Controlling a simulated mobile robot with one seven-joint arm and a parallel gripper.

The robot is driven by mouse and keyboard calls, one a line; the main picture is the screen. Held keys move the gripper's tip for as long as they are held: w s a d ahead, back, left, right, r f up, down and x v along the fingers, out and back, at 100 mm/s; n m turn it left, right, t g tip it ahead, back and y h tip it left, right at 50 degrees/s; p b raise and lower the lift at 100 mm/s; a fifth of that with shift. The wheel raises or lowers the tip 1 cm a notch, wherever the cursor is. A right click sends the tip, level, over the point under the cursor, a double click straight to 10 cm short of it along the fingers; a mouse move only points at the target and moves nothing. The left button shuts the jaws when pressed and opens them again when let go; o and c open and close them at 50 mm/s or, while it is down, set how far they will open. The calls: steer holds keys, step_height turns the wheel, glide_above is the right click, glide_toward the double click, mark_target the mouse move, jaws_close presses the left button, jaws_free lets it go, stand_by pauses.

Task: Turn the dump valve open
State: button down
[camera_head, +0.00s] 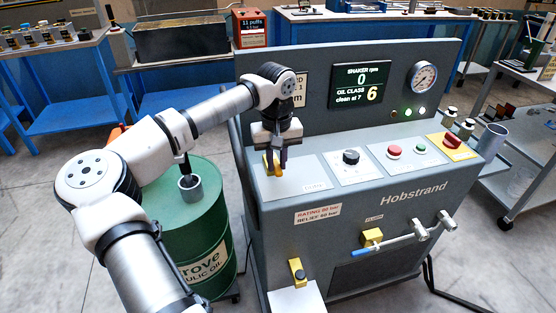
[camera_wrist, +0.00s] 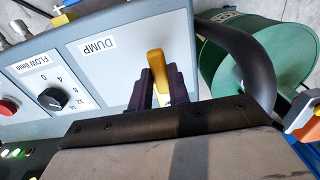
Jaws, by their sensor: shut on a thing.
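The dump valve's yellow lever (camera_wrist: 157,68) stands on a pale panel labelled DUMP (camera_wrist: 97,47). In the head view, the lever (camera_head: 270,165) shows at the left end of the machine's sloped console. My gripper (camera_head: 276,160) is above that panel with its dark fingers on both sides of the lever. In the wrist view, my gripper (camera_wrist: 160,86) is shut on the lever, whose tip sticks out past the fingers. The lever's base and pivot are partly hidden by my fingers.
The console also carries a black flow knob (camera_head: 351,157), a red button (camera_head: 394,152) and a yellow switch plate (camera_head: 452,146). The display (camera_head: 361,84) reads 0 rpm and oil class 6. A green oil drum (camera_head: 205,230) stands left of the machine, below my arm.

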mark_target(277, 165)
stand_by(0.3)
steer(key=c, duration=1.3)
jaws_free()
steer(key=shift+r, duration=0.15)
step_height(277, 165, up, 14)
steer(key=shift+f+b, duration=0.2)
steer(key=shift+b, duration=0.55)
